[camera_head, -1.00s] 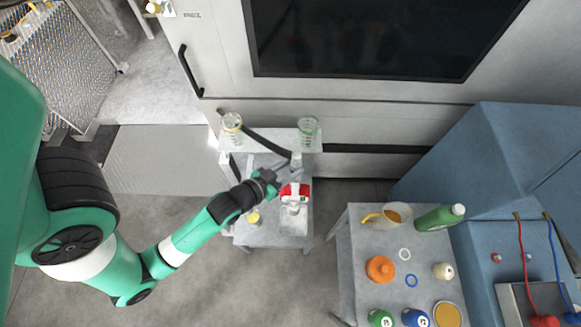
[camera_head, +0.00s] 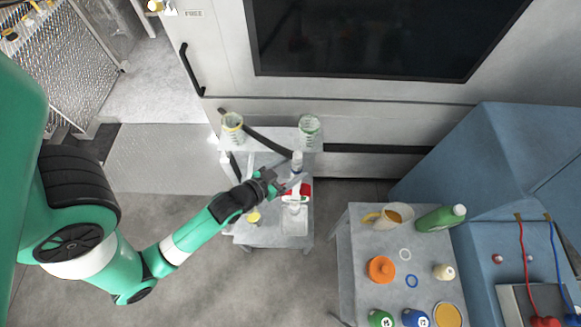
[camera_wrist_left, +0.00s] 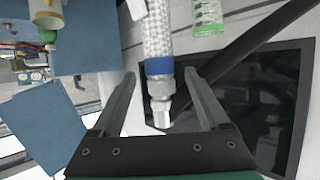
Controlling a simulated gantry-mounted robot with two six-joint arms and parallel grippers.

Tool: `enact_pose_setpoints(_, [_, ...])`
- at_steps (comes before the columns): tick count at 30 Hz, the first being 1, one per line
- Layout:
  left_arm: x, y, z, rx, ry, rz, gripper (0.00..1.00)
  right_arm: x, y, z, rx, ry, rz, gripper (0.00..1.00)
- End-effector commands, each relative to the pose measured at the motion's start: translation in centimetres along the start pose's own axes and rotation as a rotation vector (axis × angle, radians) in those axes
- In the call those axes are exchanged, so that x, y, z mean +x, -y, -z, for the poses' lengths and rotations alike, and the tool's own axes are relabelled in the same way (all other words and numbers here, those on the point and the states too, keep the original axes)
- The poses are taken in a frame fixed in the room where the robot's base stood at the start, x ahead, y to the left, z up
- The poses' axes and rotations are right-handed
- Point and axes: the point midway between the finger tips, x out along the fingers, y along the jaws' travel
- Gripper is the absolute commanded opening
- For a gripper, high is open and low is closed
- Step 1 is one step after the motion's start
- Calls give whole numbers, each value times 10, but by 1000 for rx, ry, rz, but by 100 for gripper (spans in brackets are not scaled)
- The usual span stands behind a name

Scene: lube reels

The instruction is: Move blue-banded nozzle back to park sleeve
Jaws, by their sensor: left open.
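The blue-banded nozzle (camera_wrist_left: 160,90) shows in the left wrist view, with a white braided hose above its blue band and a metal tip below. It appears between the two fingers of my left gripper (camera_wrist_left: 160,75), with gaps on both sides. In the head view, my left gripper (camera_head: 288,182) is open just below and left of a small pale upright piece (camera_head: 297,162) at the stand's front edge, likely the same nozzle. I cannot make out the park sleeve with certainty. My right gripper is not in view.
A red-and-white container (camera_head: 304,190) is close under my left fingers. A side table (camera_head: 350,255) at right holds bottles, a jug (camera_head: 394,217) and rings. A black bar (camera_wrist_left: 250,60) runs beside the nozzle.

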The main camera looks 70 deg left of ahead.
Motion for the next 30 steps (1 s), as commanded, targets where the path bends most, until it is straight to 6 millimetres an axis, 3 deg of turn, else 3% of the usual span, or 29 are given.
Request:
enact_pose_setpoints(5, [-13,0,-1,0,-1,0,78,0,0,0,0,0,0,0])
enact_pose_setpoints(15, [-92,-1,-2,4,-1,-5,78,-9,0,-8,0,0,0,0])
enact_pose_setpoints(18, [-104,-2,-4,5,1,-8,78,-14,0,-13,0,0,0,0])
enact_pose_setpoints(30, [-116,0,2,-1,-6,0,78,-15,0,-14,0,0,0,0])
